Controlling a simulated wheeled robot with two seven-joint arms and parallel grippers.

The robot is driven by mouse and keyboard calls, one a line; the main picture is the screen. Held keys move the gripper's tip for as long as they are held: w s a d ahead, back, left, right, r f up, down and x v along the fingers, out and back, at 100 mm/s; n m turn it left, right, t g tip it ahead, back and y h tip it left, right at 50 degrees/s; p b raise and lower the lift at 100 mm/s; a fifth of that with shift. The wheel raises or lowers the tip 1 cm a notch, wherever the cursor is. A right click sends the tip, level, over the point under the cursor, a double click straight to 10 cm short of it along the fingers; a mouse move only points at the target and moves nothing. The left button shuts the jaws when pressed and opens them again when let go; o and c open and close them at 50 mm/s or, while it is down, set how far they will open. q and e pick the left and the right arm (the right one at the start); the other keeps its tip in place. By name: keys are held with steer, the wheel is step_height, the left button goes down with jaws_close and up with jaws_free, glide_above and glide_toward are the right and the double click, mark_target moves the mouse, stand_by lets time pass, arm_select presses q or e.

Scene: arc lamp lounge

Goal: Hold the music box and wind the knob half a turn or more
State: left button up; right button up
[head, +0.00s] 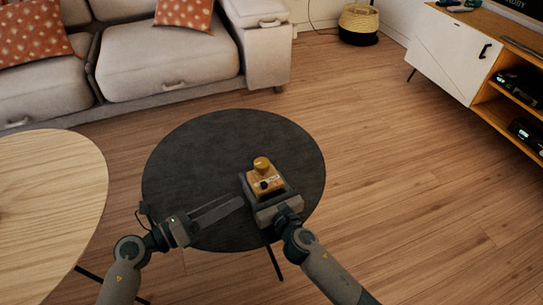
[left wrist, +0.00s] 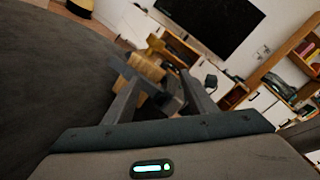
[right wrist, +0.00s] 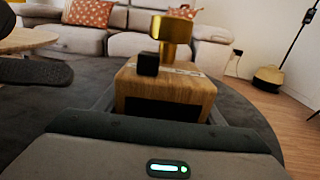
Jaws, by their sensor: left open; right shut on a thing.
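The music box (head: 264,182) is a small wooden box with a brass knob (head: 262,164) on top and a small black part on its face. It is over the right part of the round dark table (head: 200,150). My right gripper (head: 268,196) is shut on the box; the right wrist view shows the box (right wrist: 165,90) between its fingers and the knob (right wrist: 171,28) standing above. My left gripper (head: 222,210) is open and empty, to the left of the box and apart from it. In the left wrist view the knob (left wrist: 147,66) shows beyond its fingers.
A pale wooden table (head: 50,200) stands at the left, close to the dark table. A grey sofa (head: 165,65) is behind. A basket (head: 358,22) and a white and wooden media cabinet (head: 450,55) are at the back right. The left part of the dark table is clear.

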mark_target(271, 165)
arm_select(q)
steer(key=w+d+r+m+t+y, duration=0.2)
steer(key=w+d+r+m+t, duration=0.1)
steer(key=w+m, duration=0.1)
steer(key=shift+d+m+t+y, duration=0.3)
steer(key=shift+m+t+y, duration=0.1)
steer(key=shift+m, duration=0.4)
steer(key=shift+d, duration=0.1)
steer(key=x, duration=1.1)
steer(key=shift+w+d+f, duration=0.1)
steer(key=shift+w+d, duration=0.2)
steer(key=shift+c, duration=0.2)
steer(key=c, duration=1)
